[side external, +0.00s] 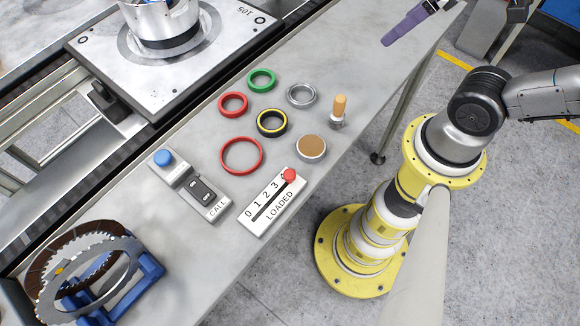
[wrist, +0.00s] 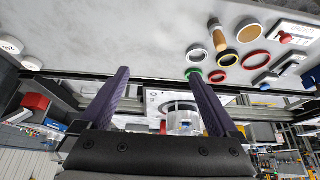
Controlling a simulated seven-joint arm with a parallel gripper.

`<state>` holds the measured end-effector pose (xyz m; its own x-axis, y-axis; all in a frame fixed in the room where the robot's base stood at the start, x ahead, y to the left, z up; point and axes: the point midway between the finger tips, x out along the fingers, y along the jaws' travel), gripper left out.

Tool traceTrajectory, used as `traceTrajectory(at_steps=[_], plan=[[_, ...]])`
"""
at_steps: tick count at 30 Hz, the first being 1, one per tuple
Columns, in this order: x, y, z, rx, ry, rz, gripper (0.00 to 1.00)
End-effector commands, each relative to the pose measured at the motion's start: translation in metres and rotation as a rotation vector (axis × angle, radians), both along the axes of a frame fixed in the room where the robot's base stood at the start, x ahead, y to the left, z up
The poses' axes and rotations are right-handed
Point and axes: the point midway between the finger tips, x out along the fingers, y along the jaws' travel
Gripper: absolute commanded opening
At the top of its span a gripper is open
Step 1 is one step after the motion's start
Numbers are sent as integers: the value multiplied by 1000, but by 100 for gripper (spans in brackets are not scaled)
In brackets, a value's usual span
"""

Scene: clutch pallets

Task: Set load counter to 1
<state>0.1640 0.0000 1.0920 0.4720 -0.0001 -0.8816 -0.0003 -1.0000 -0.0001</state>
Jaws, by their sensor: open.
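The load counter (side external: 268,205) is a white plate marked LOADED, with a dark slot beside the numbers 0, 1, 2, 3. Its red knob (side external: 289,175) stands at the slot's far end, past the 3, hiding any mark there. In the wrist view the counter (wrist: 298,30) is at the upper right, with its red knob (wrist: 286,37) visible. My gripper (side external: 402,29) is at the top of the side view, far from the counter. In the wrist view its purple fingers (wrist: 159,76) are spread wide with nothing between them.
A call box (side external: 192,185) with a blue button stands left of the counter. Several rings, a brown-topped disc (side external: 311,148) and a wooden-handled stamp (side external: 338,110) lie beyond it. A blue stand (side external: 130,285) holds toothed discs at lower left.

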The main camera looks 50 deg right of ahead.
Motion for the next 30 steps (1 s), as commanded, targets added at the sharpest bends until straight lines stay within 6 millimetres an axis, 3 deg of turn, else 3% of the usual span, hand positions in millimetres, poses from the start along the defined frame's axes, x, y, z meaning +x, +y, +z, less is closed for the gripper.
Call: traceTrajectory(at_steps=[1,4,6,11,17,24,30], plan=[[-1,0,0,1,4,-3,86],[-7,0,-2,7,37,-10,68],[-9,1,8,13,52,-18,57],[3,9,40,28,139,-2,57],[32,38,71,22,291,100,57],[76,105,87,-39,500,284,57],[99,184,74,-132,657,453,57]])
